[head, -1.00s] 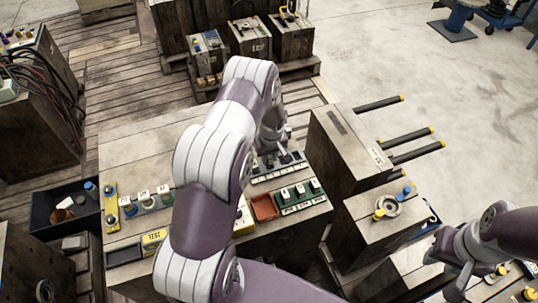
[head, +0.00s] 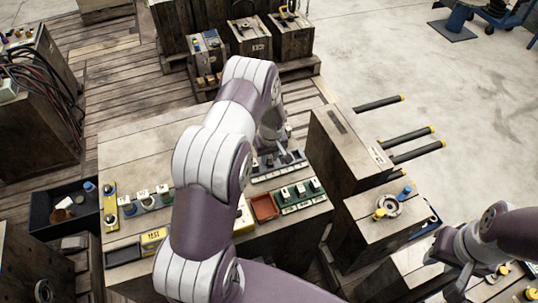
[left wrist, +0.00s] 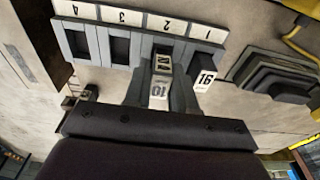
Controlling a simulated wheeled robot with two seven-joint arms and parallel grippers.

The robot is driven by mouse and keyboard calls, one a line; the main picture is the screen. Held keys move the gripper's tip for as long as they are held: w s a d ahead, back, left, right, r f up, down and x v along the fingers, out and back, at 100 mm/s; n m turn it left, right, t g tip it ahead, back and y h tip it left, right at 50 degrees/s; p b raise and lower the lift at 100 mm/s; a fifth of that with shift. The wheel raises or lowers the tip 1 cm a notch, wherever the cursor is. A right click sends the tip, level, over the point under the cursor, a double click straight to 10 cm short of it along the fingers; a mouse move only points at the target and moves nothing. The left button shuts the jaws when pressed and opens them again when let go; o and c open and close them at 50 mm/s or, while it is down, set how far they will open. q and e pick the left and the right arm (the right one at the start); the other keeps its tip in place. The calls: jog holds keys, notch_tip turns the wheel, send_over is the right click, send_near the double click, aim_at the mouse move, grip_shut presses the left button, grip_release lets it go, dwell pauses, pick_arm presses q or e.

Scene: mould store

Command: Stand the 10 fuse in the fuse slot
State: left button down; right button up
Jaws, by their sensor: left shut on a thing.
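The fuse with a white 10 label (left wrist: 158,91) is in my left gripper (left wrist: 160,99), whose two grey fingers close on its sides in the left wrist view. It is over or at the place numbered 2 in the grey fuse rack (left wrist: 190,48); whether it is seated is unclear. A dark piece with light marks shows just beyond it. In the head view my left gripper (head: 284,158) is at the same dark rack (head: 262,178), partly behind my arm. My right gripper (head: 455,275) is at the lower right, apparently open and empty, away from the rack.
A fuse labelled 16 (left wrist: 204,79) stands beside the 10 fuse, at place 1. Places 3 and 4 look empty. A red tray (head: 265,207) and a green rack with white-topped pieces (head: 300,197) lie nearer on the bench. A tall wooden block (head: 345,150) stands to the right.

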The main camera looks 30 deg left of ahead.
pick_arm(q)
jog(key=shift+f+b, duration=0.65)
jog(key=shift+f, duration=0.05)
jog(key=c, duration=0.8)
grip_release()
jog(key=shift+c, duration=0.2)
jog(key=c, duration=0.4)
jog(key=shift+o, duration=0.2)
jog(key=shift+r, duration=0.1)
jog(key=shift+r+p, duration=0.5)
jog(key=shift+r, duration=0.2)
jog(key=shift+r, duration=0.1)
jog(key=shift+r+p, duration=2.05)
jog(key=shift+r, duration=0.9)
